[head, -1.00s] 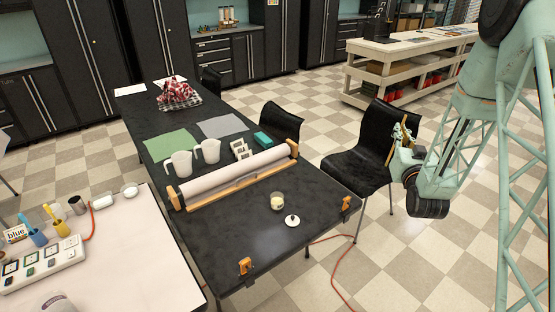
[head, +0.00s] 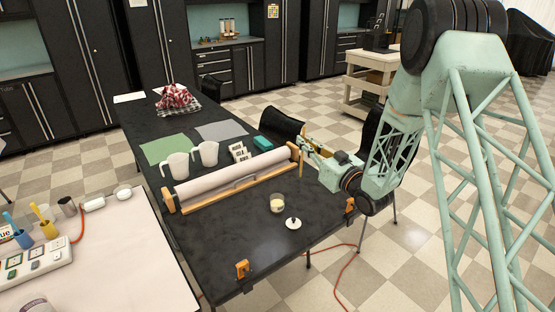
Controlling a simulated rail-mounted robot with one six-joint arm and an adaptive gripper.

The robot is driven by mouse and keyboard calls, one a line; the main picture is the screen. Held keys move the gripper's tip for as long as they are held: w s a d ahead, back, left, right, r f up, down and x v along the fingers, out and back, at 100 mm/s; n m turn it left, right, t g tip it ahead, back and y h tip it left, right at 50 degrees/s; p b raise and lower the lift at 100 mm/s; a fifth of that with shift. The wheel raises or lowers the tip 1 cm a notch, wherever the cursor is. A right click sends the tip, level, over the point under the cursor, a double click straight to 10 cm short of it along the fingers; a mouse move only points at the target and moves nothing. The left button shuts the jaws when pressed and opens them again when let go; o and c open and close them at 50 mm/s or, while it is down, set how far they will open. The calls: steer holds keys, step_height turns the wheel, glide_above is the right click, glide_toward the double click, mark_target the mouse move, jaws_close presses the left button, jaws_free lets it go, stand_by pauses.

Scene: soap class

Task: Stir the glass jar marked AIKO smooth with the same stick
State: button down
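A small glass jar (head: 277,205) with pale cream contents stands open on the black table. Its label is too small to read, so I cannot confirm the AIKO mark. A white lid with a dark knob (head: 293,223) lies just to its right and nearer. My gripper (head: 303,146) is above the far right part of the table, beyond the jar and up to its right. It appears shut on a thin tan stick (head: 301,165), which hangs about upright, clear of the jar. The fingers are small in this view.
A long pale roll on a wooden stand (head: 235,178) lies behind the jar, with its right end near my gripper. Two white jugs (head: 207,154) stand beyond it. Orange clamps (head: 242,269) sit on the table edge.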

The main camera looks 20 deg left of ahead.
steer(key=s+a+f+n+g+y+b, duration=0.2)
steer(key=s+a, duration=0.3)
steer(key=a, duration=0.3)
steer(key=shift+a+f+n+g, duration=0.2)
steer(key=shift+f+n+g, duration=0.1)
steer(key=shift+f+g, duration=0.35)
steer(key=shift+f, duration=0.25)
step_height(320, 180, down, 11)
steer(key=b, duration=0.4)
steer(key=shift+r, duration=0.15)
stand_by(0.8)
stand_by(0.5)
steer(key=shift+w+d, duration=0.15)
steer(key=shift+w, duration=0.05)
